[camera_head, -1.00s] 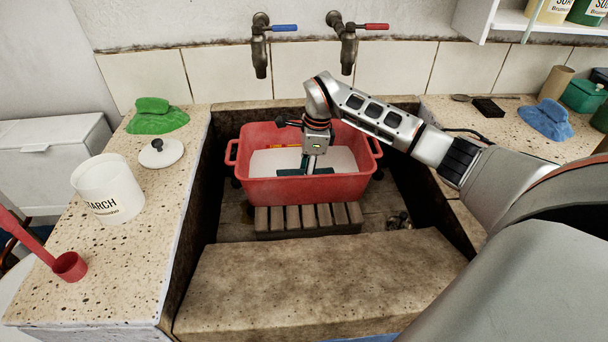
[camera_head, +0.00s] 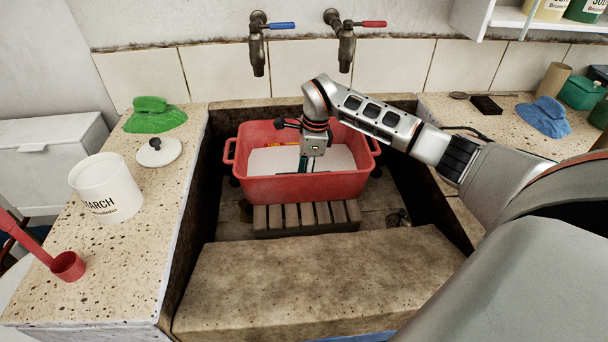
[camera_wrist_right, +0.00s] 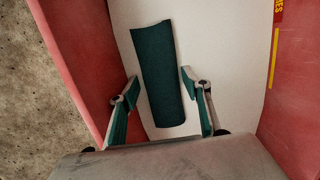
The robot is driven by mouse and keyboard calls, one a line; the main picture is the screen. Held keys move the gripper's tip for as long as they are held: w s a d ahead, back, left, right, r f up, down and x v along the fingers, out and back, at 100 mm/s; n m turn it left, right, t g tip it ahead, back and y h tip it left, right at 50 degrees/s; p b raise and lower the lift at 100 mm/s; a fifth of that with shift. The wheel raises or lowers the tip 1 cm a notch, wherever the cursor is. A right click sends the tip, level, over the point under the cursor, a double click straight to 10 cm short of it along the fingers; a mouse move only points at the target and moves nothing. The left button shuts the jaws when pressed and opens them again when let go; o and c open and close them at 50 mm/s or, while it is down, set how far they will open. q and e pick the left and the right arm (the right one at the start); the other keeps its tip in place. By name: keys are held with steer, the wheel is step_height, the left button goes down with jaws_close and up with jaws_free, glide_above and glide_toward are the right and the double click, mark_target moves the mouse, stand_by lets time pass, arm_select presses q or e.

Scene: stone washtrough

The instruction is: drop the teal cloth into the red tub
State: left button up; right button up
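The red tub (camera_head: 305,188) stands in the stone trough, with a pale surface inside. The teal cloth (camera_wrist_right: 157,75) lies inside the tub in the right wrist view, as a long strip over that pale surface. In the head view it is mostly hidden behind the tub's front wall. My right gripper (camera_head: 306,165) reaches down into the tub. In the right wrist view its fingers (camera_wrist_right: 161,84) are spread, one on each side of the cloth, with gaps between them and it. My left gripper is not in view.
Two taps (camera_head: 258,45) (camera_head: 345,42) hang above the trough. A wooden slatted rack (camera_head: 307,217) lies by the tub's front. A green cloth (camera_head: 154,115), a lid (camera_head: 160,152), a white canister (camera_head: 106,188) and a red scoop (camera_head: 67,265) are on the left counter; a blue cloth (camera_head: 545,118) is on the right.

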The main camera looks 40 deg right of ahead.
steer(key=r, duration=0.3)
steer(key=r+p, duration=0.1)
steer(key=r, duration=0.1)
steer(key=shift+d+r, duration=0.15)
steer(key=shift+d, duration=0.1)
arm_select(q)
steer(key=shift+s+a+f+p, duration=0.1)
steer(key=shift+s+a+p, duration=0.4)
steer(key=shift+p, duration=0.45)
arm_select(e)
step_height(320, 180, up, 8)
steer(key=s+d, duration=0.1)
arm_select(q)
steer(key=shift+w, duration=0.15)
